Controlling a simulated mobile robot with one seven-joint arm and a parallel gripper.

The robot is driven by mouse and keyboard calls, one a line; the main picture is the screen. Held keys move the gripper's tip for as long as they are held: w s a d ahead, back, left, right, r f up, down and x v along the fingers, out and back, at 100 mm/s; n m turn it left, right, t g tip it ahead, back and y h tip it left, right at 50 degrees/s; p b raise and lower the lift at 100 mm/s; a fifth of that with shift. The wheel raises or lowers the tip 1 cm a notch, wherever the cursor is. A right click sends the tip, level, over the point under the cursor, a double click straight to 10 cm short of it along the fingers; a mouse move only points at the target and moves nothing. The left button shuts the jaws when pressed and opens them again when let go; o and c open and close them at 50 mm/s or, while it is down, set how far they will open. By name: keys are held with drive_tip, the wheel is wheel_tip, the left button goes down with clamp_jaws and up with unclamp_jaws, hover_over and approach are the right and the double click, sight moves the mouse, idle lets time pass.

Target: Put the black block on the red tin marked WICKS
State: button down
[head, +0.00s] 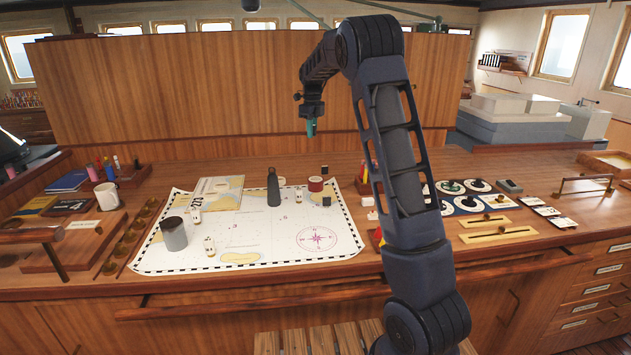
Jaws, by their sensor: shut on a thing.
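My gripper (311,115) hangs in the air above the back of the desk, in front of the wooden panel. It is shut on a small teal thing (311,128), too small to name. A small black block (326,201) sits on the chart, near its right side. A second small dark block (325,169) stands farther back. A round red tin (316,184) with a pale top stands between them. Its marking cannot be read at this size. My gripper is apart from and above all of these.
A dark grey bottle (273,188) stands on the chart (275,240), left of the tin. A grey cylinder (174,234) and small white pieces are farther left. A white mug (107,196) stands beyond the chart. Instrument dials (467,205) lie right of my arm. The chart's front middle is clear.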

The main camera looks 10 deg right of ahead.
sight(316, 179)
drive_tip(key=shift+m, duration=0.5)
drive_tip(key=w+f, duration=0.1)
drive_tip(key=f, duration=0.5)
drive_tip(key=w+d+f, duration=0.1)
drive_tip(key=f, duration=0.6)
drive_tip(key=w+d+f, duration=0.1)
drive_tip(key=f, duration=0.5)
drive_tip(key=shift+f, duration=0.2)
drive_tip(key=shift+f, duration=0.15)
drive_tip(key=c, duration=1.4)
unclamp_jaws()
